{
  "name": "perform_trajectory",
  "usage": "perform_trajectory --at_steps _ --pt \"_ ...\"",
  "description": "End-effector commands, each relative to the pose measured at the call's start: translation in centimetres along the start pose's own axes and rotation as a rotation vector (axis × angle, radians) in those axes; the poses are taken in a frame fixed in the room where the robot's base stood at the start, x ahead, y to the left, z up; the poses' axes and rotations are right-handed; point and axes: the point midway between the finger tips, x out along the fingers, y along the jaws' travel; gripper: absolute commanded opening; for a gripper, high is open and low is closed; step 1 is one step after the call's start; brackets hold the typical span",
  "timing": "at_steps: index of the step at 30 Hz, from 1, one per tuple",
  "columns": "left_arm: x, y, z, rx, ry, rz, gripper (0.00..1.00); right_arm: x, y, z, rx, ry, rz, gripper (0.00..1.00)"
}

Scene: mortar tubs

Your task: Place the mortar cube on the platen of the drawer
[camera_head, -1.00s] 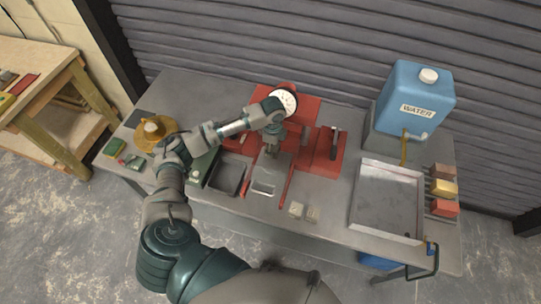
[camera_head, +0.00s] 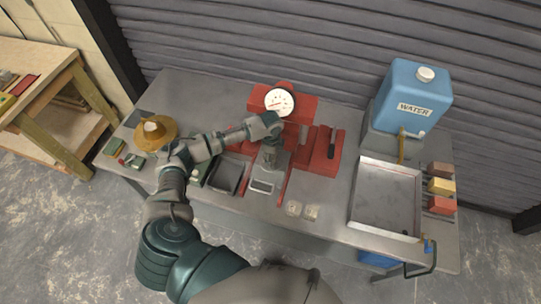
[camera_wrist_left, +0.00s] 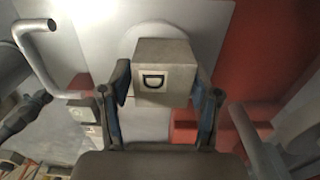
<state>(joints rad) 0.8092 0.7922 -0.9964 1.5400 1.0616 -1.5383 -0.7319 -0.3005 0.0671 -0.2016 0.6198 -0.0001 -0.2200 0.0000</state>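The mortar cube (camera_wrist_left: 165,72) is a small grey-beige block with a dark D-like mark on its near face. In the left wrist view it fills the space between the fingertips of my left gripper (camera_wrist_left: 164,82), which look shut on it. A pale round platen (camera_wrist_left: 150,32) shows behind the cube on the light drawer plate (camera_wrist_left: 205,30). I cannot tell whether the cube touches the platen. In the head view my left gripper (camera_head: 269,158) is over the grey drawer (camera_head: 262,187) in front of the red press (camera_head: 256,102). My right gripper is not in view.
Two small pale blocks (camera_head: 302,211) sit near the front edge. A metal tray (camera_head: 385,201) and blue water tank (camera_head: 412,100) stand to the right. A dark tub (camera_head: 229,178) is left of the drawer. Red parts (camera_head: 325,155) flank the gripper's right side.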

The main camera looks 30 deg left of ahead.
Motion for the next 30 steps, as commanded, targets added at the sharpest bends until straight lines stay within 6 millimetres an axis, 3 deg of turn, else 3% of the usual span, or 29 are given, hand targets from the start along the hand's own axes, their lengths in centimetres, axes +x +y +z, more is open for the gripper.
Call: perform_trajectory --at_steps 7,21,30 --pt "-1.4 -0.2 0.2 0.001 0.005 -0.004 0.62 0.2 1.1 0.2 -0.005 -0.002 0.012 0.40" --pt "-10.7 -0.2 0.2 -0.001 0.005 -0.002 0.62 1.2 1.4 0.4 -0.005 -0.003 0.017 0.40" --pt "-12.1 -0.1 0.1 0.000 0.002 0.000 0.62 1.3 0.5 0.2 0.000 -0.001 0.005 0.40"
